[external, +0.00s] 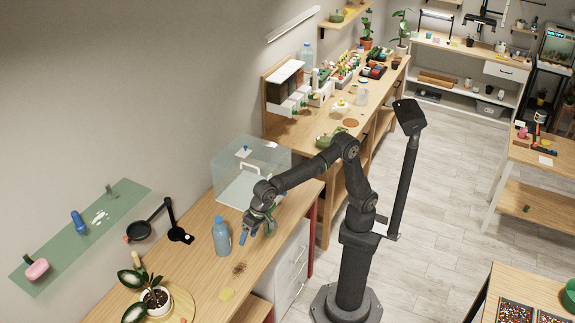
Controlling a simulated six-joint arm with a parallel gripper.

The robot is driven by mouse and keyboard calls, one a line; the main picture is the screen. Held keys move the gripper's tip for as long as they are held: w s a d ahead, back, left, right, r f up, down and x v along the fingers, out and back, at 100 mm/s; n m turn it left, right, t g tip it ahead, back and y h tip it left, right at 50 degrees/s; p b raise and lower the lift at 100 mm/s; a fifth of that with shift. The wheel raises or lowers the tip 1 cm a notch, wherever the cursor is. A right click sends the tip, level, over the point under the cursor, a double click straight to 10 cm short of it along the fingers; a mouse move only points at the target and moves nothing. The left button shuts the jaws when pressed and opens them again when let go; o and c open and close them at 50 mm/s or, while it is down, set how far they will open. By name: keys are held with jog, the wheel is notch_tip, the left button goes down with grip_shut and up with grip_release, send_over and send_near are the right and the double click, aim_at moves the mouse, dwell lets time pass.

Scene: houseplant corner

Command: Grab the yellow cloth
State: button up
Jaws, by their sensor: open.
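A small flat yellow cloth (227,295) lies on the wooden counter (205,283) near its front edge, in the lower middle of the external view. My gripper (256,234) is open and above the counter, farther back than the cloth and to its upper right. It is clearly apart from the cloth. Nothing shows between its fingers, though they are small in this view.
A blue bottle (222,238) stands just left of my gripper. A brown patch (239,268) lies between gripper and cloth. A potted plant (155,299) stands left of the cloth. A clear box (250,168) stands behind my gripper. Bare counter surrounds the cloth.

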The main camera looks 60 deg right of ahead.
jog(key=n+g, duration=0.2)
jog(key=n, duration=1.5)
send_near(228, 291)
jog(key=f, duration=0.1)
jog(key=a+f, duration=0.1)
jog(key=f, duration=0.1)
jog(key=shift+w+n+y, duration=0.1)
jog(key=shift+n+y, duration=0.2)
jog(key=shift+x, duration=2.8)
jog(key=shift+d, duration=0.15)
jog(key=c, duration=1.1)
